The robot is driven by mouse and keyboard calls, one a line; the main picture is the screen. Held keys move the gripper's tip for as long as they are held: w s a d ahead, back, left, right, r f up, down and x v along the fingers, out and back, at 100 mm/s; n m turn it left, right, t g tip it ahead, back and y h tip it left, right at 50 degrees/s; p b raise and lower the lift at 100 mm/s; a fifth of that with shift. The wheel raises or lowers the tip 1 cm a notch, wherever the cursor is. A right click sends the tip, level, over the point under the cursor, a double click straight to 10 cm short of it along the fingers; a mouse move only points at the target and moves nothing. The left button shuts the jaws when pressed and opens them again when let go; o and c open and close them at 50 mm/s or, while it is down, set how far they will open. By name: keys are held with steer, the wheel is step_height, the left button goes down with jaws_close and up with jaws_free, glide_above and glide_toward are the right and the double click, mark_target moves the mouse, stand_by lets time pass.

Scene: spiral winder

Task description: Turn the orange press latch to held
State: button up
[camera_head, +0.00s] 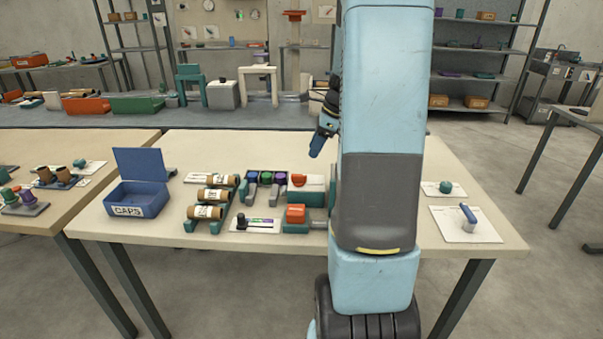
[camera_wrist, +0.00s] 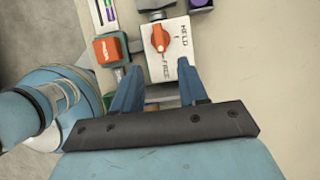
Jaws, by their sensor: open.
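In the head view the latch (camera_head: 299,180) sits on a white-topped green block, left of my arm. My gripper (camera_wrist: 158,64) is open, its two blue fingers apart with nothing between them. The fingertips lie just below the knob in the wrist view, apart from it. In the head view my gripper (camera_head: 317,146) hangs above the table behind the latch, partly hidden by my arm.
An orange block (camera_wrist: 107,49) on a green base stands beside the latch plate. Brown rolls (camera_head: 205,212) in a green rack and a blue CAPS box (camera_head: 137,200) stand farther left. The table right of the latch plate is bare in the wrist view.

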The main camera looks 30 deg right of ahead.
mark_target(301, 175)
steer(key=x, duration=1)
steer(key=shift+w+a+f, duration=0.1)
steer(key=shift+a+f, duration=0.15)
steer(key=shift+f, duration=0.1)
jaws_close()
steer(key=shift+d, duration=0.35)
steer(key=shift+a+n, duration=0.3)
